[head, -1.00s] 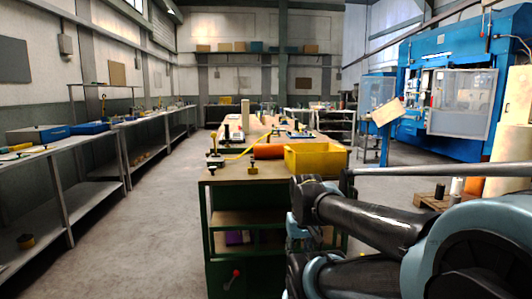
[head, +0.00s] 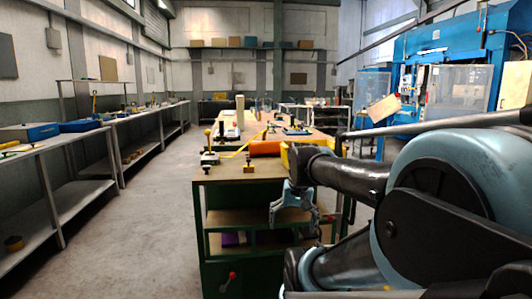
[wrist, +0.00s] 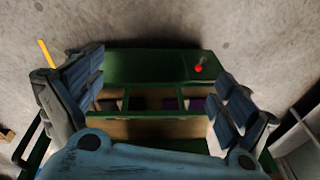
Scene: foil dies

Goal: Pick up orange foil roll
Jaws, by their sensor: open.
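The orange foil roll (head: 265,147) lies on the workbench top (head: 222,172), left of the yellow bin (head: 287,156) that my arm partly covers. My gripper (head: 287,216) hangs in front of the bench, below the level of its top and to the right, apart from the roll. In the wrist view my gripper (wrist: 150,100) is open, its two fingers wide apart with nothing between them. Past the fingers the green bench with its shelves shows. The roll is not seen in the wrist view.
Small tools and clamps, including a black-based one (head: 209,158), stand on the bench top near the roll. A red-knobbed lever (head: 231,277) sits on the bench's lower front. A long side bench (head: 85,145) runs along the left, with clear floor (head: 150,220) between.

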